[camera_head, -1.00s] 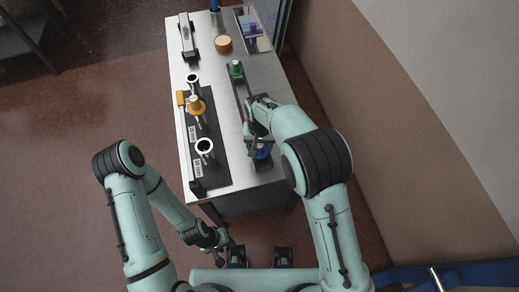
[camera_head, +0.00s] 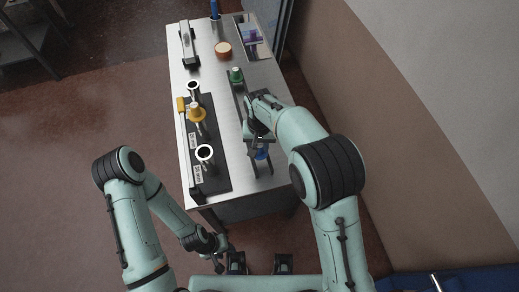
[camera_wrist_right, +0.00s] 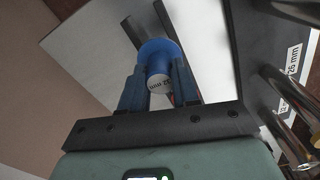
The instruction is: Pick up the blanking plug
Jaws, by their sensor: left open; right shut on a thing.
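A blue blanking plug (camera_wrist_right: 165,50) with a white end marked "32 mm" is between the fingers of my right gripper (camera_wrist_right: 158,82) in the right wrist view. The gripper is shut on it. In the head view the blue plug (camera_head: 262,154) shows at the near end of a dark narrow rack (camera_head: 239,96), partly hidden by my right gripper (camera_head: 260,142). I cannot tell whether it touches the rack. A green plug (camera_head: 236,75) stands at the rack's far end. My left gripper (camera_head: 226,248) is open and empty, low beside the table's near edge.
A black fixture (camera_head: 216,180) with labelled white-ringed pipes (camera_head: 205,153) and a yellow plug (camera_head: 196,112) lies along the table's left side. A round orange-brown object (camera_head: 223,49), a tray (camera_head: 246,28) and a blue item (camera_head: 214,10) are at the far end. A wall is on the right.

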